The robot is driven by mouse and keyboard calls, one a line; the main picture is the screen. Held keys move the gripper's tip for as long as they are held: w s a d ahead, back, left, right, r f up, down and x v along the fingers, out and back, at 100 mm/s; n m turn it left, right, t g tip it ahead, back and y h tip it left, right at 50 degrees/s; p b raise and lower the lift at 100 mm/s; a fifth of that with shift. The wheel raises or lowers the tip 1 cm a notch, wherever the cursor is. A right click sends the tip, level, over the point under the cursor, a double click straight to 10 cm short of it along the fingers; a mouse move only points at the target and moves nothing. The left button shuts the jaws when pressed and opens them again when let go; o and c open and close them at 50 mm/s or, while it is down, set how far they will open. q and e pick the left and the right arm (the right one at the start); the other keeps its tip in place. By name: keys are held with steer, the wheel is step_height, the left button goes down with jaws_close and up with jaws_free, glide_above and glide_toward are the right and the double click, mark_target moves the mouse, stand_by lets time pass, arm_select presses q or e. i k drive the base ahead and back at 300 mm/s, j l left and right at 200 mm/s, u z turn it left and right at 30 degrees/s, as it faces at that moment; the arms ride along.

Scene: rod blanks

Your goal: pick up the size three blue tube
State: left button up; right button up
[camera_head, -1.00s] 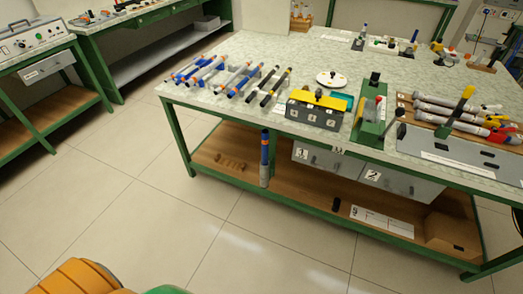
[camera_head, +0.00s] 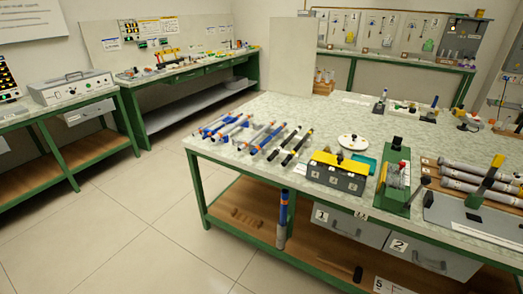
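Several blue and grey tubes with orange marks lie side by side at the left end of the central table, pointing away from me. A blue tube (camera_head: 270,139) lies at the right of this group, and another blue tube (camera_head: 213,127) lies at its left. A further tube (camera_head: 283,213), blue above and grey below, stands upright at the table's front, by the lower shelf. The size marks are too small to read, so I cannot tell which tube is size three. Neither of my grippers is in view.
The green-legged table (camera_head: 310,112) also bears black rods (camera_head: 297,146), a yellow-topped grey box (camera_head: 338,172), a white disc (camera_head: 353,142) and a green stand (camera_head: 393,180). Numbered drawers (camera_head: 345,224) hang below. Open tiled floor (camera_head: 130,225) lies left, before side benches.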

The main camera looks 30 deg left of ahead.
mark_target(267, 139)
steer(key=i+j+u, duration=0.35)
steer(key=j, duration=0.3)
steer(key=i+j+u, duration=0.3)
steer(key=i+j, duration=0.25)
steer(key=i+j+u, duration=0.35)
steer(key=i+j, duration=0.1)
steer(key=i, duration=0.1)
